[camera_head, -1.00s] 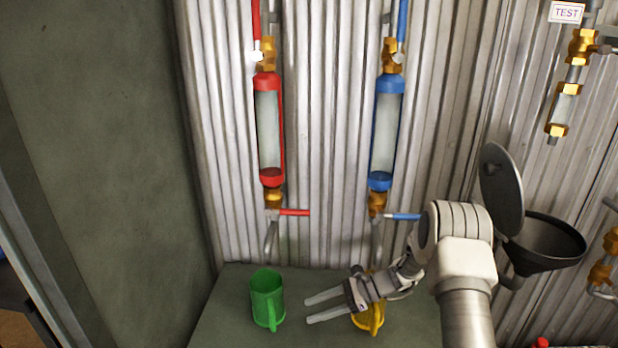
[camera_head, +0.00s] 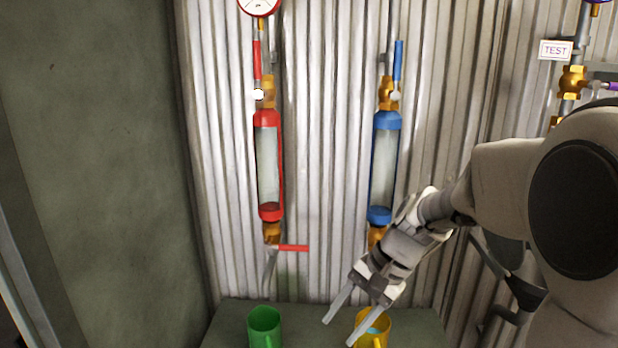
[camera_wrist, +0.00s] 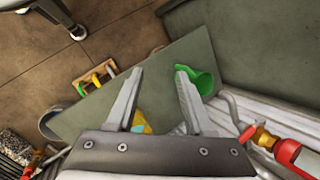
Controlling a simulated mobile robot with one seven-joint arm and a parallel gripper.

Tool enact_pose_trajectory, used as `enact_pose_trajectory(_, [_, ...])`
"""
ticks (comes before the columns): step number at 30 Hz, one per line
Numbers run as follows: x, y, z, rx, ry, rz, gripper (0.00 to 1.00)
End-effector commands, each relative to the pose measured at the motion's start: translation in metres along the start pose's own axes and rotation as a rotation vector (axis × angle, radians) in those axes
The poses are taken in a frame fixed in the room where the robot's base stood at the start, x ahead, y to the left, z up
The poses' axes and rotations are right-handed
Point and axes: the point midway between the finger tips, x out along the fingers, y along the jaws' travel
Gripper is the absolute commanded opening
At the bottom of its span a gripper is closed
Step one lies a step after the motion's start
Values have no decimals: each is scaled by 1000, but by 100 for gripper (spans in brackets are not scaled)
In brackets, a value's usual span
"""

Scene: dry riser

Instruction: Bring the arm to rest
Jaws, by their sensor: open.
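My gripper (camera_head: 338,332) is open, with nothing between its two long pale fingers. It points down and left, in front of the wall and over the ledge. In the head view the fingertips lie just left of a yellow mug (camera_head: 376,332), which has light blue inside it. A green mug (camera_head: 265,328) stands farther left on the ledge, apart from the gripper. In the wrist view the open fingers (camera_wrist: 158,70) frame the grey ledge, with the green mug (camera_wrist: 205,84) by the right finger and the yellow mug partly hidden behind the gripper body.
A red-capped tube (camera_head: 268,165) and a blue-capped tube (camera_head: 384,160) run up the corrugated wall. A red lever (camera_head: 293,248) sticks out sideways. A dark funnel (camera_head: 525,293) is partly hidden behind my arm. The ledge (camera_head: 310,320) is bare between the mugs.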

Motion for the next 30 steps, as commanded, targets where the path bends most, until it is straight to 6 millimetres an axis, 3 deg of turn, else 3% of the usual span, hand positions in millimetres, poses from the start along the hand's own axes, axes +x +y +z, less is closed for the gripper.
enact_pose_trajectory(3, [-23,12,22,-108,91,36,53])
enact_pose_trajectory(12, [-64,53,66,-362,314,140,53])
enact_pose_trajectory(24, [-96,107,106,-646,583,279,53])
enact_pose_trajectory(27, [-100,118,112,-699,640,308,53])
enact_pose_trajectory(30, [-126,108,119,-703,638,314,53])
